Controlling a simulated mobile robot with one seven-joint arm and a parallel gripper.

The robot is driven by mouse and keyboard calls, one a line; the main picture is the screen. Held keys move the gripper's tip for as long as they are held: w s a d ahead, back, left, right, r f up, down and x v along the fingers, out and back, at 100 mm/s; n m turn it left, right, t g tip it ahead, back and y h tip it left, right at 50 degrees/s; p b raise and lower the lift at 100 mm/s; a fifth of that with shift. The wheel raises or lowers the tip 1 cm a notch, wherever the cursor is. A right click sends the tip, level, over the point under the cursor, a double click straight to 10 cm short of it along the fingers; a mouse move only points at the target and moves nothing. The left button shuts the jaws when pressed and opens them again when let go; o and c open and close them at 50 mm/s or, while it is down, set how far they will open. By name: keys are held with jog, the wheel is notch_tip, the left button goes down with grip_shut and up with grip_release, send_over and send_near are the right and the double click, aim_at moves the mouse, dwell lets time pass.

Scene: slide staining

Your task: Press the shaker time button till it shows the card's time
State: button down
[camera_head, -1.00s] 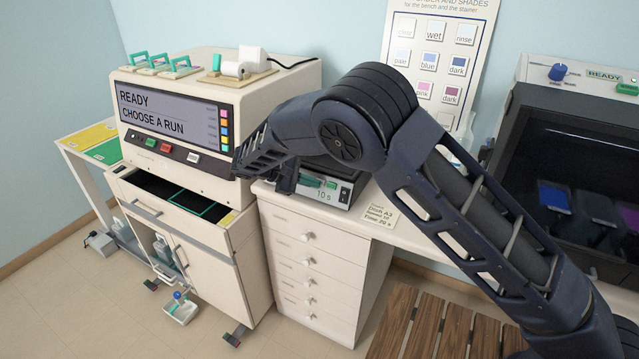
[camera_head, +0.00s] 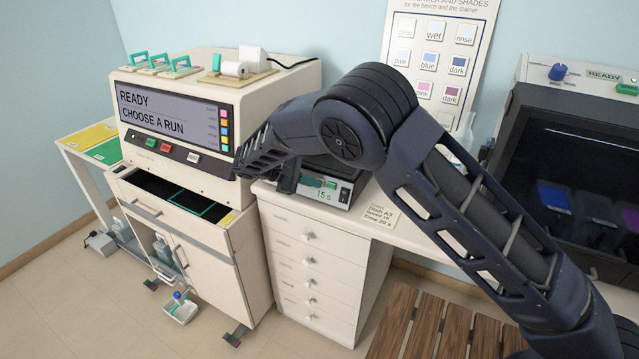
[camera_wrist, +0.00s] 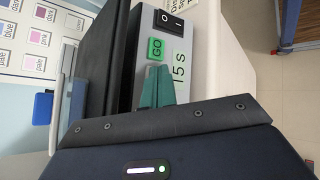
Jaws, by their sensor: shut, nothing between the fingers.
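The shaker (camera_head: 338,188) stands on the white drawer bench, partly hidden behind my arm. Its front display (camera_head: 324,195) reads 15 s. In the wrist view the shaker front (camera_wrist: 183,48) appears turned sideways, with a green GO button (camera_wrist: 156,49), a black rocker switch (camera_wrist: 169,22) and the display digits (camera_wrist: 180,67). My gripper (camera_wrist: 157,88) has its green fingertips together, empty, at the shaker front beside the display. The time button is hidden behind the fingertips; I cannot tell whether they touch it. The card (camera_head: 380,205) on the bench reads Time 20 s.
The stainer (camera_head: 180,125) with a READY, CHOOSE A RUN screen stands left of the shaker, its drawer open. A dark-windowed machine (camera_head: 570,170) stands at the right. A shade chart (camera_head: 437,60) is on the wall behind. A wooden slatted top (camera_head: 425,330) lies in front.

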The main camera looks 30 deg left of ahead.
jog(key=shift+s, duration=0.15)
jog(key=shift+s+r, duration=0.25)
jog(key=shift+s, duration=0.3)
jog(key=shift+s, duration=0.1)
jog(key=s, duration=0.1)
jog(key=s+r, duration=0.1)
jog(key=s, duration=0.1)
jog(key=s+r, duration=0.1)
jog(key=shift+s, duration=0.2)
dwell(0.9)
